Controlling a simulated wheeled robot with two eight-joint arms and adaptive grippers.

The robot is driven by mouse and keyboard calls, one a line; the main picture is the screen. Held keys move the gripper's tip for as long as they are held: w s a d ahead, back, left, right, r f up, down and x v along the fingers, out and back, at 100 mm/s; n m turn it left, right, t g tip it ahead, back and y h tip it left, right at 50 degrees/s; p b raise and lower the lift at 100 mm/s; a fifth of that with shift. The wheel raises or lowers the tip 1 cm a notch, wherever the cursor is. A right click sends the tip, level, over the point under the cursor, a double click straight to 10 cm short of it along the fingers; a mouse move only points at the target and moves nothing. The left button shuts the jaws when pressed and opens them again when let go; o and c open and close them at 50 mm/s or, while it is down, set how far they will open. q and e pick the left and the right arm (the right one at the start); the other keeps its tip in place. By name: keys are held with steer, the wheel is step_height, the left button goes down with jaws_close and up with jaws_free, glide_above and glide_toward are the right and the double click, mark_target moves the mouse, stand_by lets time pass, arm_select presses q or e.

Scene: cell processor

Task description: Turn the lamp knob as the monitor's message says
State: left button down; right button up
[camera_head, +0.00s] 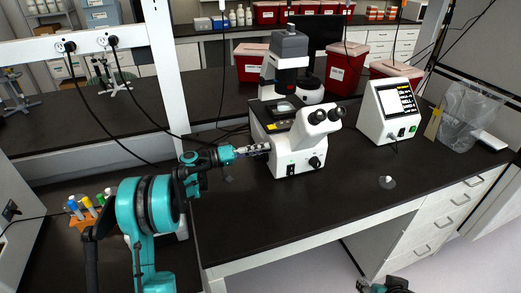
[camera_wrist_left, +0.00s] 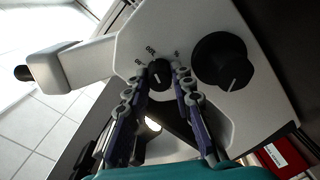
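The white microscope (camera_head: 290,150) stands on the black bench in the head view. My left gripper (camera_head: 262,149) reaches its left side. In the left wrist view, the small black lamp knob (camera_wrist_left: 160,74) with a white pointer mark lies between the fingertips of my left gripper (camera_wrist_left: 160,78). Printed numbers around it are too small to read surely. The fingertips are close on both sides; contact cannot be told. The monitor (camera_head: 396,101) shows a message that I cannot read. A piece of my right arm (camera_head: 384,286) shows at the bottom edge; its finger state is unclear.
A larger black knob (camera_wrist_left: 222,62) sits right beside the small one in the left wrist view. Red bins (camera_head: 345,68) stand behind the microscope. A rack of colored tubes (camera_head: 88,208) is at the left. A small clear object (camera_head: 387,182) lies on the bench, whose front is mostly clear.

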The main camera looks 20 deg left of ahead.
arm_select(q)
steer(key=shift+n, duration=0.3)
steer(key=shift+f+n+p, duration=0.15)
steer(key=shift+n+p, duration=0.2)
steer(key=shift+n, duration=8.25)
steer(key=c, duration=1.6)
jaws_free()
steer(key=v, duration=1.2)
